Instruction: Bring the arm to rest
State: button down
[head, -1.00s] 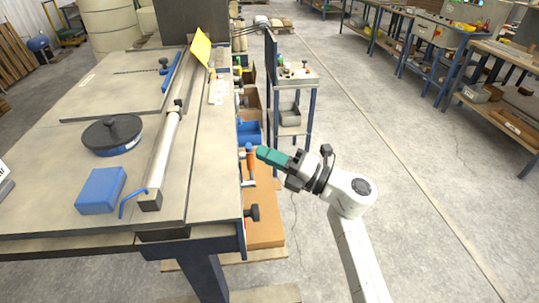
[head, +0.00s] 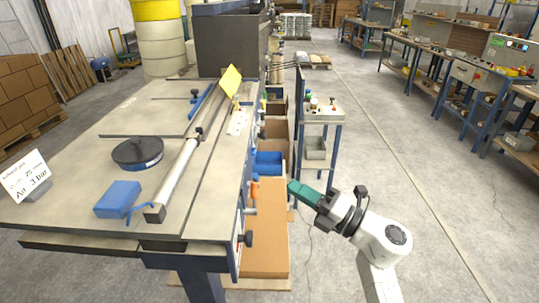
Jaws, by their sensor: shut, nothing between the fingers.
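My gripper (head: 291,186) is in the head view, right of the workbench's right edge. Its teal fingers (head: 305,193) are shut with nothing between them and point left toward the bench side. My white arm (head: 381,240) comes up from the lower right, bent at the wrist. The gripper looks to be in the air beside the bench; from this angle I cannot tell its exact distance from the bench's side.
The workbench (head: 75,207) carries a blue block (head: 118,199), a dark round disc (head: 138,152) and a long metal bar (head: 178,173). A small stand (head: 318,118) is behind my gripper. The floor to the right (head: 450,220) is clear.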

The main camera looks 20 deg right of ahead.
jog(key=s+d+m+t+h, duration=0.3)
jog(key=d+m+t+h, duration=0.3)
jog(key=d+m+h, duration=0.8)
jog(key=s+d+f+m+g+h, duration=0.4)
jog(key=s+f+m+g+h, duration=0.3)
jog(key=f+m, duration=0.5)
jog(key=s+a+f+m+g+y, duration=0.4)
jog(key=s+f+g, duration=0.5)
jog(key=s, duration=0.5)
jog(key=s+a+f+g+y, duration=0.1)
jog(key=s+a+f+g, duration=0.1)
jog(key=s, duration=0.4)
jog(key=s+a+f+g+y, duration=0.2)
jog(key=s+a, duration=0.2)
jog(key=s, duration=0.3)
jog(key=shift+a+f+m, duration=0.3)
jog(key=shift+a+m, duration=0.1)
